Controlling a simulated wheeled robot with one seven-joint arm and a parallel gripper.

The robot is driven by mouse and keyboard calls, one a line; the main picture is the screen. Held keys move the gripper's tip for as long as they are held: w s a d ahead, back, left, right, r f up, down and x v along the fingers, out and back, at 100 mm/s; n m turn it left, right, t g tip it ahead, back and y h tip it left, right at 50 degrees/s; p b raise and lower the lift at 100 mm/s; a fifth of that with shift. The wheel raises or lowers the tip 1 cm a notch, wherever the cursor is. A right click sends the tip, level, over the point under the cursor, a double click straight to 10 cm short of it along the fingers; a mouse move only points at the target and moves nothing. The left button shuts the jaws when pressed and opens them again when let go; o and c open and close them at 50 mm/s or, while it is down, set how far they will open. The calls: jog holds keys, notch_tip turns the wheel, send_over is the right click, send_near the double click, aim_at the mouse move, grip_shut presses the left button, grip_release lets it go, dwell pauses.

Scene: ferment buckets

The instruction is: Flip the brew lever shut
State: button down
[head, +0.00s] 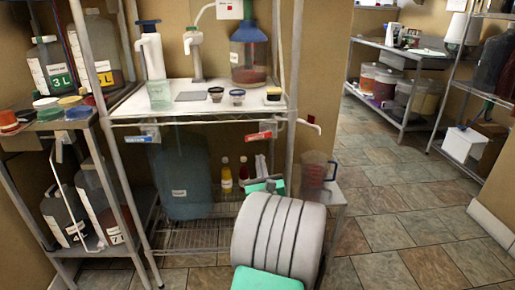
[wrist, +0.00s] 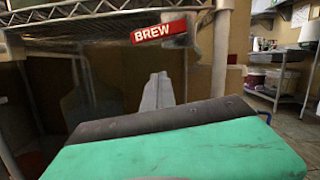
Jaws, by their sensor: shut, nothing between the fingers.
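The red BREW label (head: 261,135) hangs on the front edge of the wire shelf, and it reads clearly in the wrist view (wrist: 159,32). Just right of it, by the rack's right post, a thin pale lever-like piece (head: 306,124) with a red tip sticks out to the right. I take it for the brew lever; its exact setting is too small to tell. My gripper (head: 264,187) is below the label and lower left of that piece, apart from both.
A large blue-grey jug (head: 185,180) stands under the shelf on the left, with small red and yellow bottles (head: 234,173) beside it. A clear measuring jug (head: 317,170) stands right of my gripper. The rack's right post (wrist: 221,70) is close. Open tiled floor (head: 405,215) lies right.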

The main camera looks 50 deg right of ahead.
aim_at(259, 135)
jog(key=shift+w+d+r+p, duration=0.15)
jog(key=shift+w+r, duration=0.1)
jog(key=shift+r, duration=0.45)
jog(key=shift+w+r+p, duration=0.1)
jog(key=shift+w+r, duration=0.15)
jog(key=shift+r, duration=0.45)
jog(key=shift+w+d+r+p, duration=0.15)
jog(key=shift+w+r, duration=0.1)
jog(key=shift+r, duration=0.45)
